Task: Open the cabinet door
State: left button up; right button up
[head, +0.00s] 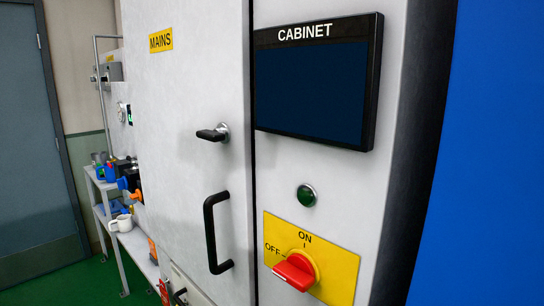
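The cabinet door (180,90) is a large pale grey panel with a yellow MAINS label (161,41). It looks shut, with its right edge against the panel beside it. A small black latch handle (212,134) sits on the door near that edge. Below it is a black vertical pull handle (211,235). To the right, a fixed panel carries a dark screen (312,85) headed CABINET, a green button (306,195) and a red rotary switch (295,272) on a yellow ON/OFF plate. Neither gripper is in view.
A grey shelf unit (107,213) with cups and colored items stands at the left beyond the cabinet. A grey-blue room door (38,140) is further left. Green floor (70,285) is clear at lower left. A blue surface (495,150) fills the right side.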

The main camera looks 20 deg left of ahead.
aim_at(188, 63)
jog(key=j+u, duration=0.1)
jog(key=u, duration=1.15)
jog(key=i+l+u, duration=0.25)
jog(key=k+j, duration=0.05)
jog(key=k, duration=0.05)
